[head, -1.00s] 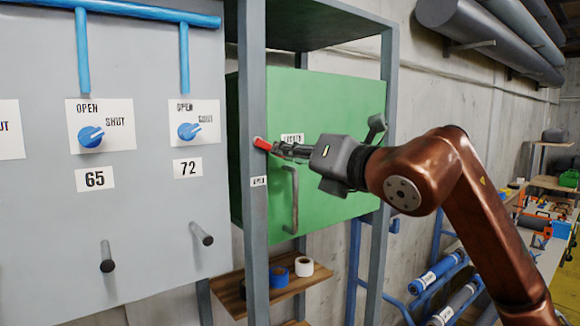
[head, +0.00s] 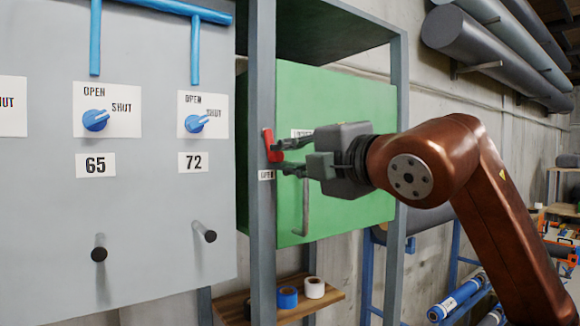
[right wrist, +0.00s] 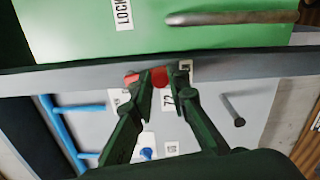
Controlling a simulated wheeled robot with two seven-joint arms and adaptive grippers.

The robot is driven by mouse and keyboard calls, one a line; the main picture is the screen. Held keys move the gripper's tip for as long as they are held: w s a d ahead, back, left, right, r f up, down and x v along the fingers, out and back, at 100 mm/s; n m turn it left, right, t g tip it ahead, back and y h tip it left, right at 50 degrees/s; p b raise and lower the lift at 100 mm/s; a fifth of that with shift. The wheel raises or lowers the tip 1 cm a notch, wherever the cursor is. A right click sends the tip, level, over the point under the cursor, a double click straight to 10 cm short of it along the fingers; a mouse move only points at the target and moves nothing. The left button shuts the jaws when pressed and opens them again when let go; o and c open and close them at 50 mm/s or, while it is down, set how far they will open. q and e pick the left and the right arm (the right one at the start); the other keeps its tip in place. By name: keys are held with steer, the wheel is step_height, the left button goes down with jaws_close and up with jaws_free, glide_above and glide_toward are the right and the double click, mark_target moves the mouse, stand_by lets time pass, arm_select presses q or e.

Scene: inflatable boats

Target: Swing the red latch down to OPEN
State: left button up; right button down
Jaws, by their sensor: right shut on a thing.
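The red latch (head: 268,144) is on the grey upright post in front of the green locker (head: 345,105). Its bar now stands nearly upright, its lower end just above a small OPEN label (head: 266,175). My right gripper (head: 276,158) reaches in from the right, its two fingers one above the other at the latch. In the right wrist view the red latch (right wrist: 160,80) shows between and beside the fingertips (right wrist: 163,82), which partly hide it. The right gripper is shut on the latch. A second label on the locker door is partly hidden by the upper finger. My left gripper is not in view.
A grey panel (head: 140,215) with blue knobs and two pegs stands at the left. A vertical handle (head: 305,205) is on the locker door, below the gripper. A wooden shelf (head: 235,304) with tape rolls is below. Large grey rolls (head: 475,45) hang at upper right.

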steer(key=shift+s+a+f+m+b, duration=0.15)
steer(key=shift+m+b, duration=0.15)
steer(key=shift+m, duration=0.25)
steer(key=shift+s+a+m+b, duration=0.15)
steer(key=shift+m+b, duration=0.1)
steer(key=shift+m, duration=0.3)
steer(key=c, duration=1.8)
jaws_free()
steer(key=shift+c, duration=0.2)
steer(key=v, duration=1.2)
